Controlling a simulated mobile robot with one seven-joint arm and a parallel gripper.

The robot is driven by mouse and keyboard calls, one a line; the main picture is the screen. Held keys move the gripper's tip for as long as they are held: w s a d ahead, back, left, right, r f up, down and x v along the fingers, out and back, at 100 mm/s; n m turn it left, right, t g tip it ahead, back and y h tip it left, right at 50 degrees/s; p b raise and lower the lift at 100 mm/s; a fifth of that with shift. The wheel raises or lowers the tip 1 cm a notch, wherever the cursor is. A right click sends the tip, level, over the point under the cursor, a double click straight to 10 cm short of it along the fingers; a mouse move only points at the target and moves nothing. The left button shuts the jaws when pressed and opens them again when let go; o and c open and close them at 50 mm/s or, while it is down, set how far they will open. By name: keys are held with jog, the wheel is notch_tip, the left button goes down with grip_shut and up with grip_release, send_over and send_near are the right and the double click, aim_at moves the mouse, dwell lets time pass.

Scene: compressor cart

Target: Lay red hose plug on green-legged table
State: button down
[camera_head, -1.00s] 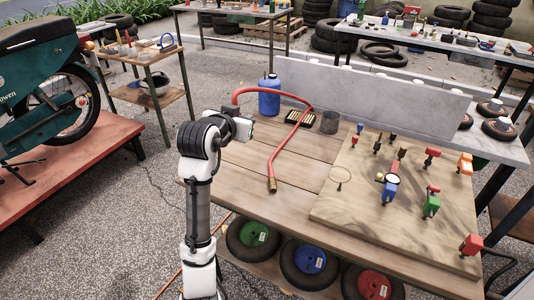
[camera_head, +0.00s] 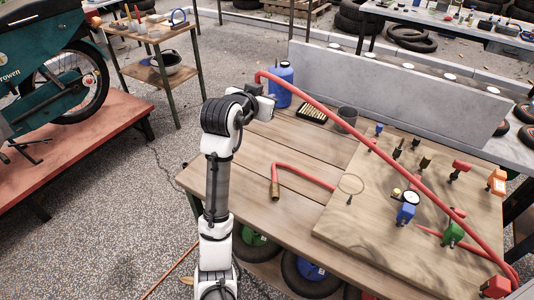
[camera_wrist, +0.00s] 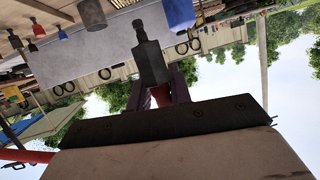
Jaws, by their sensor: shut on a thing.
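My gripper (camera_head: 262,98) is shut on the red hose plug, above the near workbench's far left corner. In the wrist view the plug (camera_wrist: 151,62) shows as a dark grey fitting with red behind it, between the fingers. A red hose (camera_head: 385,150) stretches from my gripper across the bench to its lower right corner. A hose end with a brass tip (camera_head: 275,188) lies on the planks. A small wooden table (camera_head: 150,36) with dark, greenish legs stands at the upper left, apart from my gripper.
The small table's top holds several small items; a bowl (camera_head: 166,63) sits on its shelf. A blue bottle (camera_head: 281,84) stands near my gripper. Valves crowd the board at right. A motorbike (camera_head: 50,65) on a red platform (camera_head: 100,120) is at left. Open pavement lies between.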

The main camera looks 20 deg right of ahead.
notch_tip(320, 180, down, 18)
jog(key=shift+f+p, duration=0.2)
jog(key=shift+p, duration=0.85)
jog(key=shift+f, duration=0.2)
jog(key=c, duration=1.3)
grip_release()
jog(key=shift+r, duration=0.1)
